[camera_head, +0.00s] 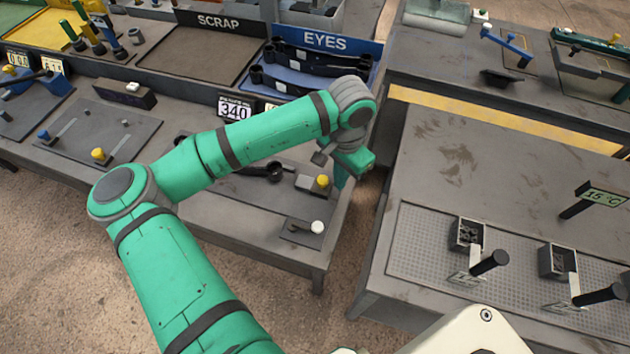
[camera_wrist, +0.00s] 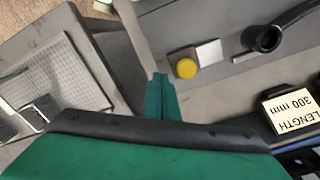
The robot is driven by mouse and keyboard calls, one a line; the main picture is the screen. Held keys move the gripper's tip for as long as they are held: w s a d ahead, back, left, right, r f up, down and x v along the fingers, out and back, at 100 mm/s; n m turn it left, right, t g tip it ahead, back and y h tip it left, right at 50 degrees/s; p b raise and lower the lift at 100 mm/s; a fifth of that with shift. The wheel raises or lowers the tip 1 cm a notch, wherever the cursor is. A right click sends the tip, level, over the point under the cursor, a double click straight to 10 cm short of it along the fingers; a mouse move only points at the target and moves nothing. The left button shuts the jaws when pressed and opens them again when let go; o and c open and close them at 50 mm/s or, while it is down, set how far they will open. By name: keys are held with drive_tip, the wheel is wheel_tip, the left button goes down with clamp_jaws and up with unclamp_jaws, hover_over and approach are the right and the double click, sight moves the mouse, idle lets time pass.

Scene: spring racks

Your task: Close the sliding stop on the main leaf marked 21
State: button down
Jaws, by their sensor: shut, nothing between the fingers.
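A dark leaf with a round eye (camera_head: 274,172) lies on the grey bench, partly behind my arm; its eye also shows in the wrist view (camera_wrist: 265,39). Just right of the eye in the head view is a pale block (camera_head: 307,184) with a yellow knob (camera_head: 323,181). In the wrist view the yellow knob (camera_wrist: 186,69) and block (camera_wrist: 208,52) stand apart from the eye. My gripper (camera_head: 341,182) is shut and empty, beside the yellow knob near the bench's right edge; its green fingers (camera_wrist: 159,80) do not appear to touch the knob. I cannot read a 21 anywhere.
A white-knobbed fixture (camera_head: 317,227) sits near the bench's front corner. A 340 sign (camera_head: 234,108) stands behind my arm, and a LENGTH 300 mm card (camera_wrist: 291,107) shows in the wrist view. A gap separates this bench from the right bench (camera_head: 480,170).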

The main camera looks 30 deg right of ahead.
sight(315, 185)
drive_tip(key=shift+f, duration=0.15)
drive_tip(key=shift+f, duration=0.85)
drive_tip(key=shift+w+a, duration=1.05)
drive_tip(key=shift+w, duration=0.2)
drive_tip(key=shift+w+a, duration=1.05)
drive_tip(key=shift+w, duration=0.15)
idle(1.0)
drive_tip(key=shift+s+d+r, duration=0.1)
drive_tip(key=shift+d, duration=0.05)
idle(0.4)
drive_tip(key=shift+s+d+r, duration=0.1)
drive_tip(key=shift+r, duration=3.3)
